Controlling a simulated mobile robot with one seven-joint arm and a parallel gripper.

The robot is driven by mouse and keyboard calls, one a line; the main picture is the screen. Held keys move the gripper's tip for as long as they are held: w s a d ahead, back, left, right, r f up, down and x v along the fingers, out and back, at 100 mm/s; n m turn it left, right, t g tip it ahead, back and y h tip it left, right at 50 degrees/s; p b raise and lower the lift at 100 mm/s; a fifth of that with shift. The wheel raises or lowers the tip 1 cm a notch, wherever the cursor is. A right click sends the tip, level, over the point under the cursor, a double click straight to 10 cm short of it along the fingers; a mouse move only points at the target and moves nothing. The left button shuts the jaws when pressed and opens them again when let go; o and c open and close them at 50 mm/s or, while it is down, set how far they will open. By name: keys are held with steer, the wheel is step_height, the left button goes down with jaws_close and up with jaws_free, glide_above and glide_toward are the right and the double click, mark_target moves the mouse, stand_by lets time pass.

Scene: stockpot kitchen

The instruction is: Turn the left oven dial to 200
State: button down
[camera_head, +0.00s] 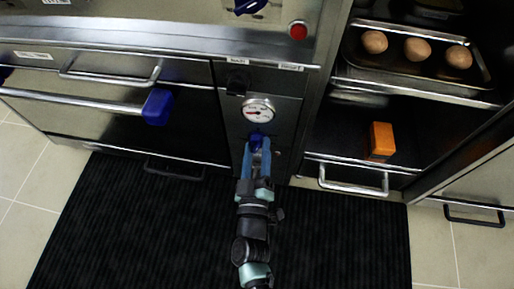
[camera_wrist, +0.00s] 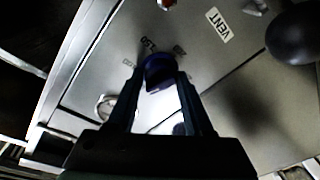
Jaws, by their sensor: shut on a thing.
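A blue dial (camera_head: 256,137) sits on the narrow metal panel below a round white gauge (camera_head: 258,111). My gripper (camera_head: 257,146) reaches up to the panel, its two blue fingers shut on this dial. In the wrist view the dial (camera_wrist: 158,70) is between the fingertips of my gripper (camera_wrist: 159,80), with printed numbers on the panel around it. One number beside the dial looks like 150; the others are too blurred to read. The dial's pointer and exact setting cannot be made out.
A drawer front with a long bar handle (camera_head: 70,99) is at left. At right, an open compartment holds a tray (camera_head: 420,73) of round brown items and an orange box (camera_head: 381,141). A dark rounded knob (camera_wrist: 291,35) is near the VENT label. A black mat (camera_head: 120,230) covers the floor.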

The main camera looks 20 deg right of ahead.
steer(key=m+h, duration=0.1)
steer(key=m, duration=0.8)
steer(key=shift+f, duration=0.1)
steer(key=m+h, duration=0.1)
steer(key=m, duration=0.4)
steer(key=shift+a, duration=0.1)
steer(key=m+h, duration=0.1)
steer(key=m, duration=0.3)
steer(key=shift+w+g, duration=0.1)
steer(key=shift+g, duration=0.3)
steer(key=m, duration=0.5)
steer(key=shift+a, duration=0.1)
steer(key=m+g, duration=0.1)
steer(key=m, duration=0.3)
steer(key=shift+h, duration=0.3)
steer(key=m, duration=0.4)
steer(key=shift+a+g, duration=0.1)
steer(key=shift+g, duration=0.2)
steer(key=shift+w+m, duration=0.1)
steer(key=shift+m, duration=1.9)
